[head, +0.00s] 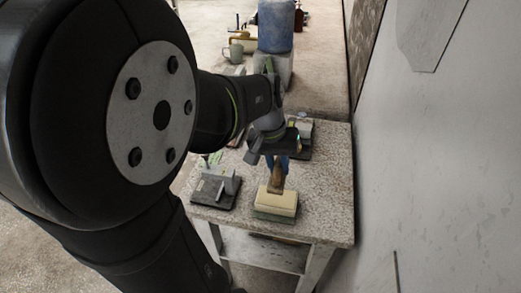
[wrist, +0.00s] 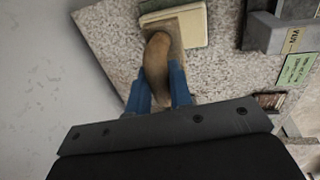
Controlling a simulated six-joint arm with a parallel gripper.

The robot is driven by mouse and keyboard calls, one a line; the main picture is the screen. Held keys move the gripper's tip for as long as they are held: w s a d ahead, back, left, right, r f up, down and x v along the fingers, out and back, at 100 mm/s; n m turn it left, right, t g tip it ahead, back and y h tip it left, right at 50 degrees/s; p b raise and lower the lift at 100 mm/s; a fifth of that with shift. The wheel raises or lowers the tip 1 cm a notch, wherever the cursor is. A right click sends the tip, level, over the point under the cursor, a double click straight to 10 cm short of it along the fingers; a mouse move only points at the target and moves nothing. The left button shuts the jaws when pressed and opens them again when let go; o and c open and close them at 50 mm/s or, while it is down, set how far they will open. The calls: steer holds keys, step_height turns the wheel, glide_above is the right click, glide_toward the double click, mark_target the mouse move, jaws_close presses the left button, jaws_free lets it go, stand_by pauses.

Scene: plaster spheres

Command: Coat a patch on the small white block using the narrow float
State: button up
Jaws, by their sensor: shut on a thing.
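My gripper (head: 278,157) is shut on the brown wooden handle (head: 277,180) of the narrow float. In the wrist view its blue fingers (wrist: 160,88) stand either side of that handle (wrist: 157,62). The float's narrow tan plate (wrist: 178,35) lies over a pale cream-white block (wrist: 194,24), which also shows in the head view (head: 281,202). The block has a greenish lower layer (head: 275,215) on the speckled table. I cannot tell whether the plate touches the block, and any coating is not distinguishable.
A grey tool on a dark board (head: 216,190) stands to the left on the table (head: 325,205). A grey block (wrist: 270,33) and labels (wrist: 299,68) are at the right in the wrist view. A wall (head: 440,150) borders the right. A blue container (head: 275,25) stands behind.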

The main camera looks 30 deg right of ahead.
mark_target(278, 183)
steer(key=shift+s+f, duration=0.2)
steer(key=shift+f, duration=2.8)
steer(key=shift+f, duration=0.55)
steer(key=shift+r, duration=3.55)
steer(key=shift+w, duration=0.1)
